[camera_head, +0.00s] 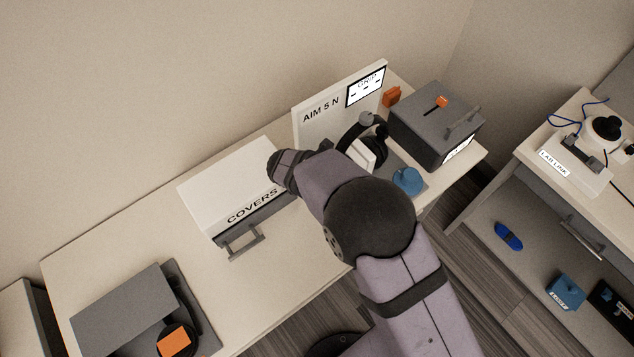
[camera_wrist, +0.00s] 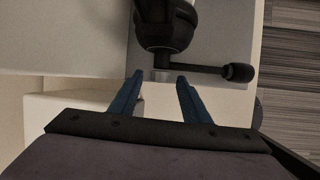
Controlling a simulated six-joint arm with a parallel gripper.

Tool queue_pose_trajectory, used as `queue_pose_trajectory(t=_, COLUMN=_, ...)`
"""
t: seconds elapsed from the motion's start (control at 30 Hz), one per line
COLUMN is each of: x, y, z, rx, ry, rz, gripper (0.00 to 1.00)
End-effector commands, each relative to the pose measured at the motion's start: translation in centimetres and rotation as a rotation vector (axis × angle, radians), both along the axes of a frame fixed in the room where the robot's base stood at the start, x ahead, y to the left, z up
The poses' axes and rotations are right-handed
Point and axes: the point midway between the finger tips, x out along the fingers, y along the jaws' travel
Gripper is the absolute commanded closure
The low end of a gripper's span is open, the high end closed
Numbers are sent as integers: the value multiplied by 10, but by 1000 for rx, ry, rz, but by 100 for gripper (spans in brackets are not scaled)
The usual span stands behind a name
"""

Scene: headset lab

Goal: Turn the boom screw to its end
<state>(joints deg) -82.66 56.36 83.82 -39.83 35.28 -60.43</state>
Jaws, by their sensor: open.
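The black headset (camera_head: 374,148) stands in front of the white "AIM 5 N" panel (camera_head: 318,116) in the head view. In the wrist view its dark ear cup (camera_wrist: 166,28) is at the top, with a boom arm (camera_wrist: 200,69) running right to a black microphone tip (camera_wrist: 239,72). A small pale grey knob, apparently the boom screw (camera_wrist: 161,75), shows below the cup at the boom's left end. My gripper (camera_wrist: 157,84) is open, its blue fingers either side of and just below this knob; contact cannot be told. The head view does not clearly show its fingers.
The white "COVERS" box (camera_head: 225,187) is left of my wrist. A dark grey box (camera_head: 420,130) with an orange slider (camera_head: 441,102) stands right of the headset. A blue round knob (camera_head: 408,179) is in front. Open tabletop (camera_head: 300,250) lies nearer the front edge.

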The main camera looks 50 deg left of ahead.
Motion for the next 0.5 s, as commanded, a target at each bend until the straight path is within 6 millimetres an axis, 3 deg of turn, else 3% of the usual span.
queue_pose_trajectory(t=0.3, x=1, y=0, z=-1, rx=1, ry=0, rz=0, gripper=59)
queue_pose_trajectory(t=0.47, x=0, y=0, z=-1, rx=1, ry=0, rz=0, gripper=98)
queue_pose_trajectory(t=0.5, x=0, y=0, z=-1, rx=1, ry=0, rz=0, gripper=98)
